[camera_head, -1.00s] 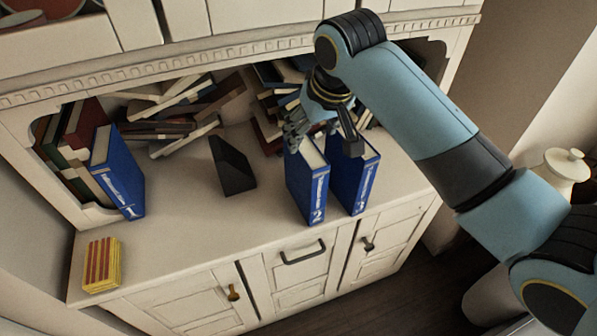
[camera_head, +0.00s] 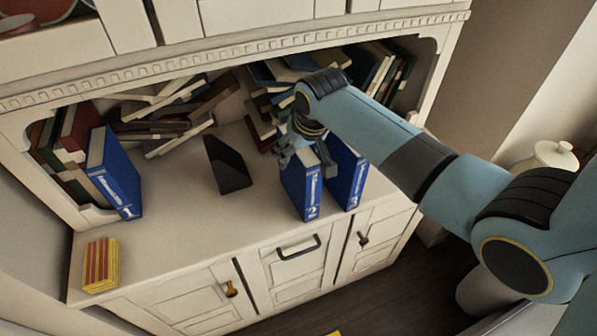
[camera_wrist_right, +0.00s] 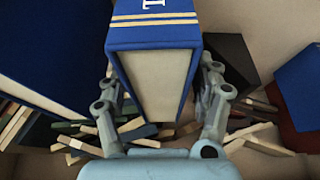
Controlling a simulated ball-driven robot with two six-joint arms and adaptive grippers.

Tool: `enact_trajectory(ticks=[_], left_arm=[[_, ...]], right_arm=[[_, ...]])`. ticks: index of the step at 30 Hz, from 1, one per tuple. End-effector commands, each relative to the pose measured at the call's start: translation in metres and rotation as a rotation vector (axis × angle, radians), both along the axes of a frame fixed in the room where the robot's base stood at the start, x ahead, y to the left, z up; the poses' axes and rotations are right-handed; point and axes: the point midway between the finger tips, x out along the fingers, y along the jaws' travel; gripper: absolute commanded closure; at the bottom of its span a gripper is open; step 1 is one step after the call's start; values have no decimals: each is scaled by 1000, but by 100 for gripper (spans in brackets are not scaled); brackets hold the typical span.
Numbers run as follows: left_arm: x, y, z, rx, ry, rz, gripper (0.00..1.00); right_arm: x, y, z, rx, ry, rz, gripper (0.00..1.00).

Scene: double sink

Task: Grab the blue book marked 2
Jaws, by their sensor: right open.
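The blue book marked 2 (camera_head: 301,190) stands upright on the cabinet's counter, its spine with a white 2 facing the front. My right gripper (camera_head: 304,158) is at the top rear of this book. In the right wrist view, the open fingers of the right gripper (camera_wrist_right: 160,92) lie on either side of the same book (camera_wrist_right: 155,38), with its pale page edge between them. Whether the fingers touch the covers I cannot tell. The left gripper is not in view.
Another blue book (camera_head: 347,178) stands close on the right, partly behind my arm. A black bookend (camera_head: 228,165) is to the left. The blue book marked 1 (camera_head: 115,177) leans farther left. A yellow-red striped block (camera_head: 101,265) sits at front left. Toppled books (camera_head: 165,125) lie behind.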

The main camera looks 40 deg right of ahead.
Motion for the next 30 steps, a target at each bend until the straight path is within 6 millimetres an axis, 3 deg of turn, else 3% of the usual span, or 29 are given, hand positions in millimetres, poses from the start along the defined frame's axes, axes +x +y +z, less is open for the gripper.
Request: enact_trajectory(ticks=[25,30], left_arm=[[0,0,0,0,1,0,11],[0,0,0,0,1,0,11]], right_arm=[[0,0,-5,0,1,0,33],[0,0,-5,0,1,0,55]])
